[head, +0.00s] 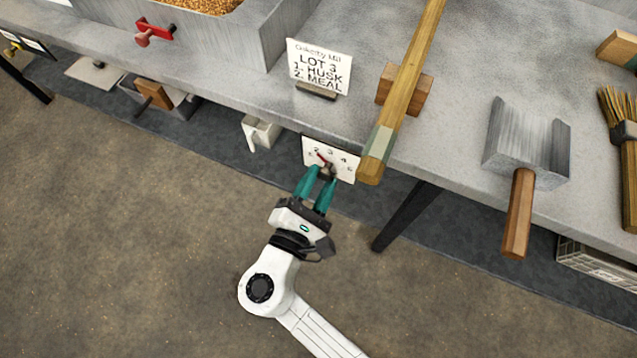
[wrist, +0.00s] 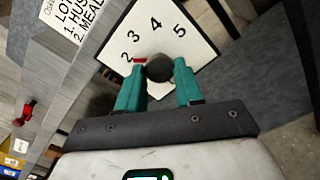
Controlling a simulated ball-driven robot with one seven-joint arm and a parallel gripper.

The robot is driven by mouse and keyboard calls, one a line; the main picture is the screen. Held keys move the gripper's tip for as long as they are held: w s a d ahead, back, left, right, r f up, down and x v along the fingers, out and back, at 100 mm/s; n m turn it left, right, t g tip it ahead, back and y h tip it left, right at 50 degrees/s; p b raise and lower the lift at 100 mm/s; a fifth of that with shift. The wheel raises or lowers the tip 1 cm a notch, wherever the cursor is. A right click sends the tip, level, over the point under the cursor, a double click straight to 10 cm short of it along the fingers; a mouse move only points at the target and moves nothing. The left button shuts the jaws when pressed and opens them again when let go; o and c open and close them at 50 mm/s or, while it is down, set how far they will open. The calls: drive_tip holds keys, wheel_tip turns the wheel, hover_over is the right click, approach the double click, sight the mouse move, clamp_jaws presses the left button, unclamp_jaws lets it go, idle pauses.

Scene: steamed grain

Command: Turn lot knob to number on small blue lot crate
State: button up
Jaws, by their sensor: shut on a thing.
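The white lot dial plate (head: 343,173) is on the front edge of the bench. The wrist view shows the plate (wrist: 193,50) with 2, 3, 4 and 5 readable. The dark round lot knob (wrist: 159,68) has a red pointer (wrist: 139,60) aimed to the left, close to the 2. My gripper (head: 318,176) reaches the dial from below, and its teal fingers are shut on the knob, one on each side. The fingers hide the lower part of the plate.
HUSK, 2. MEAL" stands on the bench. A wooden pole (head: 409,75) overhangs the edge just right of the dial. A metal scoop (head: 527,140) lies farther right. The floor at left is clear.

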drive_tip(key=m+b, duration=0.2)
drive_tip(key=m, duration=0.2)
drive_tip(key=shift+f+m+b, duration=0.15)
drive_tip(key=shift+m+b, duration=0.15)
drive_tip(key=m+b, duration=0.3)
drive_tip(key=m, duration=0.1)
drive_tip(key=shift+m, duration=0.3)
drive_tip(key=m+b, duration=0.4)
drive_tip(key=shift+m+b, duration=1.15)
drive_tip(key=shift+m, duration=0.45)
drive_tip(key=o, duration=1)
drive_tip(key=shift+r, duration=0.25)
